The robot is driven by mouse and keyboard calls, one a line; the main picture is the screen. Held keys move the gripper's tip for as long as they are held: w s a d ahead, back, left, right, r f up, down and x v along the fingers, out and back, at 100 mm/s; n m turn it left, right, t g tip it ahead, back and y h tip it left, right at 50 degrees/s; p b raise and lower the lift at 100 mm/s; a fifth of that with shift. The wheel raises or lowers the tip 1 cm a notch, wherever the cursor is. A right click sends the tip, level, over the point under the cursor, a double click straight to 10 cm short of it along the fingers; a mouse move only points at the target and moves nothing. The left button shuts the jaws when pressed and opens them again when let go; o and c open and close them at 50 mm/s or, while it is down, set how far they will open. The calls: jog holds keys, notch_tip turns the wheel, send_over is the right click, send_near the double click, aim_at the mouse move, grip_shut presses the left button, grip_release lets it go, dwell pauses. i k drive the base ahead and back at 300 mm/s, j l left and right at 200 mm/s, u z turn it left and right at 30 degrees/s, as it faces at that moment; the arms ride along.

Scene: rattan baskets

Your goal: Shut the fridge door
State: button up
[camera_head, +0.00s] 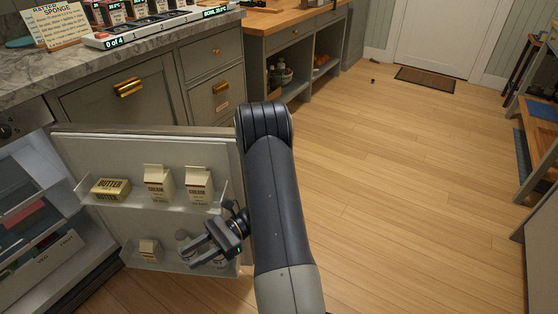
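The fridge door (110,151) stands wide open on the left, its inner side facing me. Its shelves hold a butter pack (110,188), cream cartons (158,182) and a smaller carton (148,250). The open fridge body (82,249) shows shelves and a drawer at the far left. My gripper (192,250) is in front of the lower right part of the door's inner side, near the lower shelf. Its fingers point left and look spread apart with nothing held. I cannot tell whether it touches the door or shelf. My arm hides the area right of the door's edge.
A marble-topped counter (40,75) with grey drawers stands behind the door. A wooden-topped cabinet with open shelves (290,85) is farther back. Wooden floor (400,190) is free to the right, reaching a doormat (425,80). A shelf unit (540,150) lines the right edge.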

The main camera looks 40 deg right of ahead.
aim_at(93, 152)
jog(key=l+z, duration=0.1)
jog(key=z, duration=0.8)
jog(key=l+z, duration=0.15)
jog(key=z, duration=0.35)
jog(key=i+z, duration=0.1)
jog(key=z, duration=0.35)
jog(key=i+l+z, duration=0.1)
jog(key=z, duration=0.2)
jog(key=i+z, duration=0.3)
jog(key=i+u, duration=0.4)
jog(key=i+l+u, duration=0.2)
jog(key=i+u, duration=0.3)
jog(key=u, duration=0.35)
jog(key=i+u, duration=0.15)
jog(key=u, duration=0.3)
jog(key=i+l+u, duration=0.1)
jog(key=u, duration=0.4)
jog(key=i+l+u, duration=0.15)
jog(key=u, duration=0.3)
jog(key=i+l+u, duration=0.15)
jog(key=u, duration=0.35)
jog(key=l+u, duration=0.25)
jog(key=u, duration=0.25)
jog(key=i, duration=0.05)
